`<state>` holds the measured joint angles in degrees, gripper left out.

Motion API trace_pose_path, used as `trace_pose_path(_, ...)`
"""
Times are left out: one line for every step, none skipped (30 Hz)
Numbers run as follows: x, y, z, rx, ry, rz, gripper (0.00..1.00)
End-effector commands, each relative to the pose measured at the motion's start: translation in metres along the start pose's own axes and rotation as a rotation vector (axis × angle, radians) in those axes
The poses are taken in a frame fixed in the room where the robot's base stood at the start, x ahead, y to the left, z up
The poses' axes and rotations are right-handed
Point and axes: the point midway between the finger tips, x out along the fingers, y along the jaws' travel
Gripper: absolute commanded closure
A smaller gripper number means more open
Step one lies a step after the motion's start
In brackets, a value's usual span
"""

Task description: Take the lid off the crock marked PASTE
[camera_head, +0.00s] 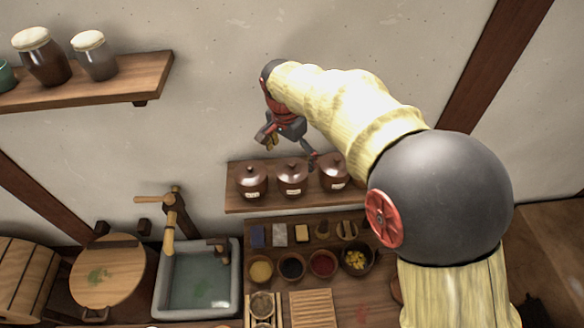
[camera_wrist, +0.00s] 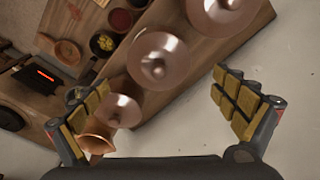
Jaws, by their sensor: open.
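Three brown lidded crocks stand in a row on a wooden wall shelf: a left crock (camera_head: 252,184), a middle crock (camera_head: 293,182) and a right crock (camera_head: 332,173). Each has a domed lid with a knob, and all the lids are on. Small pale labels show on the fronts, but I cannot read which says PASTE. My gripper (camera_head: 287,146) is open and empty above the shelf, near the middle and right crocks. In the wrist view, the shiny lids appear from above, the middle lid (camera_wrist: 159,60) lying between the spread fingers and another lid (camera_wrist: 118,110) near the left finger.
The crock shelf (camera_head: 240,204) is narrow and backs onto the plaster wall. Below are bowls of colour, including a yellow-filled bowl (camera_head: 356,259), and a stone sink (camera_head: 200,285). A higher shelf (camera_head: 110,86) with jars is at upper left. The wall above the crocks is bare.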

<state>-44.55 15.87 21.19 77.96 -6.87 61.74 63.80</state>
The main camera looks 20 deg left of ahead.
Motion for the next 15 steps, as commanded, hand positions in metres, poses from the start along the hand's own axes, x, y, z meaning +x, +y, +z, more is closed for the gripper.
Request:
trace_pose_path(0.007,0.002,0.002,-0.001,-0.002,0.005,0.02)
trace_pose_path(0.011,0.002,0.003,-0.001,-0.003,0.005,0.02)
trace_pose_path(0.017,0.002,0.003,-0.001,-0.002,0.004,0.02)
trace_pose_path(0.021,0.002,0.003,-0.001,-0.001,0.003,0.02)
trace_pose_path(0.025,0.002,0.003,-0.001,-0.001,0.003,0.02)
trace_pose_path(0.03,0.001,0.003,-0.001,-0.001,0.002,0.02)
trace_pose_path(0.032,0.001,0.003,-0.001,-0.001,0.001,0.02)
trace_pose_path(0.035,0.001,0.003,-0.001,-0.001,0.001,0.02)
trace_pose_path(0.037,0.001,0.003,-0.001,0.0,0.001,0.02)
trace_pose_path(0.038,0.001,0.003,-0.001,0.0,0.001,0.02)
trace_pose_path(0.038,0.001,0.003,-0.001,0.0,0.0,0.02)
trace_pose_path(0.039,0.001,0.003,-0.001,0.0,0.0,0.02)
trace_pose_path(0.039,0.001,0.003,-0.001,0.0,0.0,0.02)
trace_pose_path(0.039,0.001,0.003,0.0,0.0,0.0,0.02)
trace_pose_path(0.039,0.001,0.003,-0.001,0.0,0.0,0.02)
